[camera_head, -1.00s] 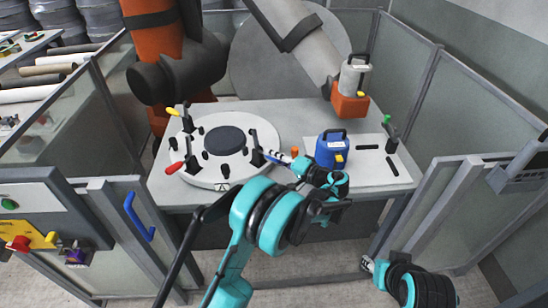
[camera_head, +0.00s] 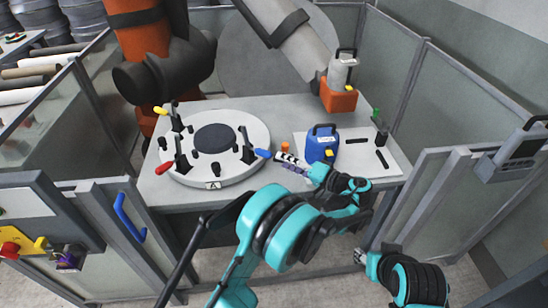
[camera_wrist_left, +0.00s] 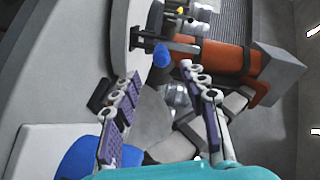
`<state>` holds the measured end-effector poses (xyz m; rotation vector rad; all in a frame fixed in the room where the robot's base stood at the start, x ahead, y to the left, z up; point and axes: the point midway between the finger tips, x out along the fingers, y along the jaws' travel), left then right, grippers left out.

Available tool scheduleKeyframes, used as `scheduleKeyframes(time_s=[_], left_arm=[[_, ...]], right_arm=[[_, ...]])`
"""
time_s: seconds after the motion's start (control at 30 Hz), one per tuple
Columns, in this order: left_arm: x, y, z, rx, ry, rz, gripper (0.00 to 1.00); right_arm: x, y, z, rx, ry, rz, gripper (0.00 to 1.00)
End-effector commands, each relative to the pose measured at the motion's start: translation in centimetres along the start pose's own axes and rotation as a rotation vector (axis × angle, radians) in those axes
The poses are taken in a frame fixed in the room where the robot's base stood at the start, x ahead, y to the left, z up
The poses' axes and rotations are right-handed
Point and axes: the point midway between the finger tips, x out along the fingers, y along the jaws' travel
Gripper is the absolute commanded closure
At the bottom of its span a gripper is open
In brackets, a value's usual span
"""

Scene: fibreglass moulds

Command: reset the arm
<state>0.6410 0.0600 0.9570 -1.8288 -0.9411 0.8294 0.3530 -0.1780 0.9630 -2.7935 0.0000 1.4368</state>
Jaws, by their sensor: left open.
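My left arm reaches up from the bottom of the head view. Its gripper (camera_head: 284,161) is open and empty, over the table just right of the blue-tipped clamp handle (camera_head: 263,153). In the left wrist view the two purple-padded fingers (camera_wrist_left: 161,76) stand well apart, with the blue handle tip (camera_wrist_left: 161,56) beyond them and nothing between the pads. The round white mould (camera_head: 235,135) carries several black clamps, with red and yellow handles at its left. Part of my right arm shows at the lower right, its small end (camera_head: 361,257) low beside the table; its fingers are unclear.
A blue container (camera_head: 322,143) stands close behind my left gripper, on a pale plate (camera_head: 358,170). A grey and orange tool (camera_head: 340,88) is farther back. An orange robot arm (camera_head: 140,35) stands behind the table. Panels (camera_head: 470,170) flank the cell.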

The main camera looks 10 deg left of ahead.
Motion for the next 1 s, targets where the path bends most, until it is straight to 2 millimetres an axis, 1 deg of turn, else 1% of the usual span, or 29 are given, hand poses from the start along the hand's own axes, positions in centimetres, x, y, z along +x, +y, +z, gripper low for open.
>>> scheduleKeyframes(time_s=[0.03,0.1,0.2,0.3,0.7,0.77,0.87,0.97,1.0], left_arm=[[-0.8,0.0,0.0,0.000,0.001,0.001,0.57],[-1.6,0.0,0.0,0.000,0.001,0.001,0.57],[-2.2,0.0,0.0,-0.001,-0.001,0.000,0.57],[-2.5,0.0,0.0,-0.001,-0.001,0.000,0.57],[-2.4,0.0,0.0,-0.001,-0.001,0.000,0.57],[-2.2,-0.2,0.1,0.001,-0.003,0.005,0.57],[-1.3,-1.2,0.4,0.013,-0.017,0.042,0.57],[0.6,-3.1,1.6,0.034,-0.047,0.128,0.57],[1.4,-4.1,2.3,0.042,-0.061,0.173,0.57]], right_arm=[[0.0,0.0,0.0,0.000,0.000,0.000,0.60],[0.0,0.0,0.0,0.000,0.000,0.000,0.60],[0.0,0.0,0.0,0.000,0.000,0.000,0.60],[0.0,0.0,0.0,0.000,0.000,0.000,0.60],[0.0,0.0,0.0,0.000,0.000,0.000,0.60],[0.0,0.0,0.0,0.000,0.000,0.000,0.60],[0.0,0.0,0.0,0.000,0.000,0.000,0.60],[0.0,0.0,0.0,0.000,0.000,0.000,0.60],[0.0,0.0,0.0,0.000,0.000,0.000,0.60]])
